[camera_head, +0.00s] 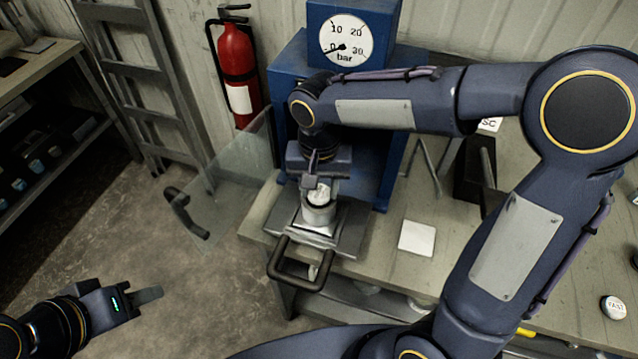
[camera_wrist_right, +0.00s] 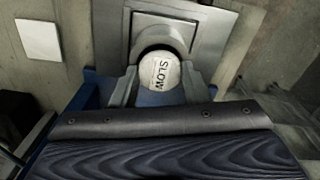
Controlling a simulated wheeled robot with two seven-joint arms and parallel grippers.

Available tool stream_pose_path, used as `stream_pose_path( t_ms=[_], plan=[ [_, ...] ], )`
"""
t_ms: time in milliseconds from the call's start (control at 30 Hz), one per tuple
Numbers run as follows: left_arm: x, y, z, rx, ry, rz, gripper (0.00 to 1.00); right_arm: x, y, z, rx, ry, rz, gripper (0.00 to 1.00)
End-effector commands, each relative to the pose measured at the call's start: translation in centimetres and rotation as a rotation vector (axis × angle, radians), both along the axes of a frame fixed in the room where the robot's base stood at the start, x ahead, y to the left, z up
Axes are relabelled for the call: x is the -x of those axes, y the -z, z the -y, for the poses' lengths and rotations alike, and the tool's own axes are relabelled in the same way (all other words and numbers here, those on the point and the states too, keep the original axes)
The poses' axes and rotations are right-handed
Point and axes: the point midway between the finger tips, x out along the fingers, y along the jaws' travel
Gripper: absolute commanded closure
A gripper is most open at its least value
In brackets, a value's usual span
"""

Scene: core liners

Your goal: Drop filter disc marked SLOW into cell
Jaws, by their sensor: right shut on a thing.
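The filter disc marked SLOW (camera_wrist_right: 158,72) is white and round, held between the two fingers of my right gripper (camera_wrist_right: 158,85). In the head view my right gripper (camera_head: 319,184) is over the cell (camera_head: 318,214), a pale metal cup on a pull-out tray of the blue press. The disc (camera_head: 320,195) shows there as a white patch at the cup's mouth. In the wrist view the dark opening of the cell shows behind the disc; I cannot tell whether the disc touches the rim.
The blue press (camera_head: 290,75) carries a bar gauge (camera_head: 346,41). Its clear door (camera_head: 232,185) stands open at the left, and a dark handle (camera_head: 300,270) juts forward. A white square (camera_head: 417,238) and another labelled disc (camera_head: 613,307) lie on the bench.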

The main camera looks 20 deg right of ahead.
Motion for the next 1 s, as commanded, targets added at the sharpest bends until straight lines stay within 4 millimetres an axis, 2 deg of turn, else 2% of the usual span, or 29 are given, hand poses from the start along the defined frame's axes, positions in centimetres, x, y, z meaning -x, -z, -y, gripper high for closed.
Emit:
stream_pose_path(
  t_ms=[167,200,367,700,767,1000],
  plan=[
    [0.0,0.0,0.0,0.000,0.000,0.000,0.64,0.0,0.0,0.0,0.000,0.000,0.000,0.80],
    [0.0,0.0,0.0,0.000,0.000,0.000,0.64,0.0,0.0,0.0,0.000,0.000,0.000,0.55],
    [0.0,0.0,0.0,0.000,0.000,0.000,0.64,0.0,0.0,0.0,0.000,0.000,0.000,0.34],
    [0.0,0.0,0.0,0.000,0.000,0.000,0.64,0.0,-0.5,0.0,0.000,0.000,0.001,0.33],
    [0.0,0.1,0.0,0.000,0.000,0.000,0.64,-0.1,-1.1,0.0,0.000,-0.001,0.004,0.33],
    [0.0,0.3,0.0,0.000,0.000,0.000,0.64,-0.1,-5.2,0.0,-0.001,0.000,0.006,0.33]
  ],
)
